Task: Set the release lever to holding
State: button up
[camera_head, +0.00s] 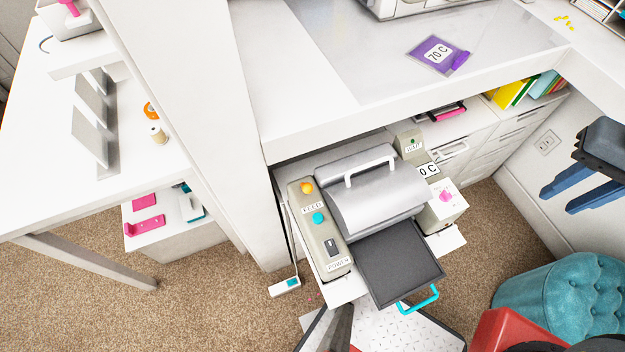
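A grey and silver machine (375,205) with a curved lid sits in the opening under the white counter. Its left panel has an orange button, a teal button marked FEED and a dark POWER switch (333,245). Its right side has a WAIT light, a 70 C label and a pink knob (446,196). A thin rod on the left ends in a white piece with a teal mark (286,287). I cannot tell which part is the release lever or its setting. My gripper (556,201), with two blue fingers apart, is open and empty at the right, away from the machine.
A dark tray (400,262) with a teal handle sticks out in front of the machine. A teal tufted pouf (570,302) stands at lower right. A white side table (45,170) is at left, with carpet between.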

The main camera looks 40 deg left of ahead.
aim_at(307, 188)
jog(key=u, duration=1.25)
jog(key=k, duration=0.4)
jog(key=u, duration=0.65)
jog(key=i, duration=0.5)
jog(key=u, duration=0.05)
